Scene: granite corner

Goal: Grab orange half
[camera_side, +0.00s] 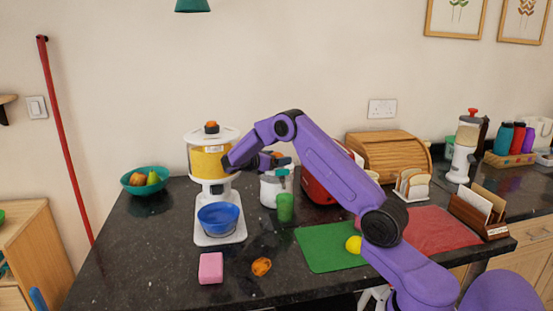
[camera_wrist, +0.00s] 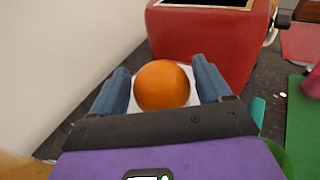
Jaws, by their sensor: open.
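My gripper (camera_side: 278,161) is open above the white canister-like appliance (camera_side: 270,190) in the side view. In the wrist view, a round orange piece (camera_wrist: 162,85) with a smooth dome up lies between the two blue fingers of my gripper (camera_wrist: 161,72). It sits over something white. Whether the fingers touch it, I cannot tell. In the side view, my gripper mostly hides this piece. A second orange piece (camera_side: 261,267), irregular and with darker parts, lies on the front of the dark counter (camera_side: 150,260); I cannot tell whether it is a cut half.
A red appliance (camera_side: 318,188) stands just beyond, also close in the wrist view (camera_wrist: 210,45). A yellow-filled dispenser (camera_side: 208,162) with a blue bowl (camera_side: 218,218) stands left. A green cup (camera_side: 285,208) stands in front. A pink sponge (camera_side: 210,267) lies at the front.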

